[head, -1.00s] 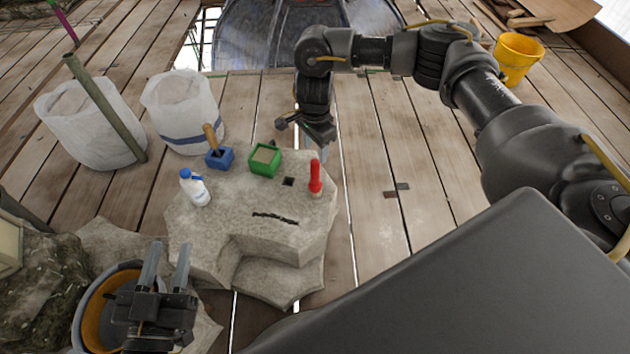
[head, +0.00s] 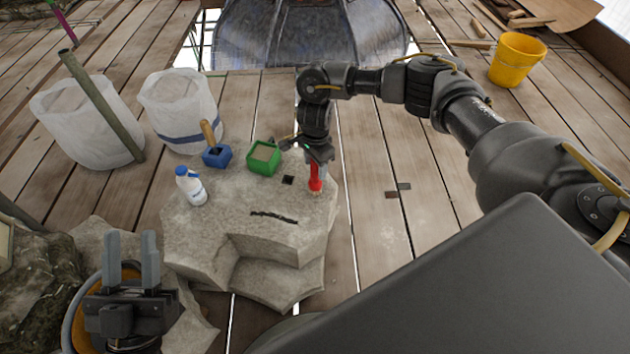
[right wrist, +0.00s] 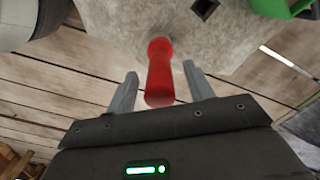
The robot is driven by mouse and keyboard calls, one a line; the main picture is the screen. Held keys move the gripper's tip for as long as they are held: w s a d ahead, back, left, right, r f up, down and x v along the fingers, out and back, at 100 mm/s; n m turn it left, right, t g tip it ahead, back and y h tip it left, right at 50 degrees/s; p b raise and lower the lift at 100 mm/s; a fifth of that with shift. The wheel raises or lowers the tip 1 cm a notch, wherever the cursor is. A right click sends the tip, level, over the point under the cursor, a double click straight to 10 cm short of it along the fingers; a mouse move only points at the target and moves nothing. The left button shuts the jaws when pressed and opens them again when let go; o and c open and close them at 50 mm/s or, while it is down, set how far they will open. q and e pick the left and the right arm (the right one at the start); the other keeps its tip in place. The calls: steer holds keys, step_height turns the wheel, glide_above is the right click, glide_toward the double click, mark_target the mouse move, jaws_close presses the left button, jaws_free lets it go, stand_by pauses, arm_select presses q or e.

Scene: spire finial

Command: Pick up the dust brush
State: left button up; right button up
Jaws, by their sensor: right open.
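The dust brush, as far as I can tell, is the red-handled tool (head: 315,181) upright at the right edge of the stone block (head: 205,242). Its lower end is pale. My right gripper (head: 316,160) is above it, at its upper end. In the right wrist view the red handle (right wrist: 160,84) shows between the two spread fingers of my right gripper (right wrist: 159,70), with gaps on both sides. My left gripper (head: 130,238) is open and empty at the lower left, away from the brush.
A green box (head: 264,157), a blue holder (head: 217,157) with a wooden-handled tool and a white bottle (head: 191,187) stand on the block. White sacks (head: 180,110) are behind at left. A yellow bucket (head: 516,60) stands far right.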

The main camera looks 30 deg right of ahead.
steer(key=shift+f, duration=0.5)
jaws_close()
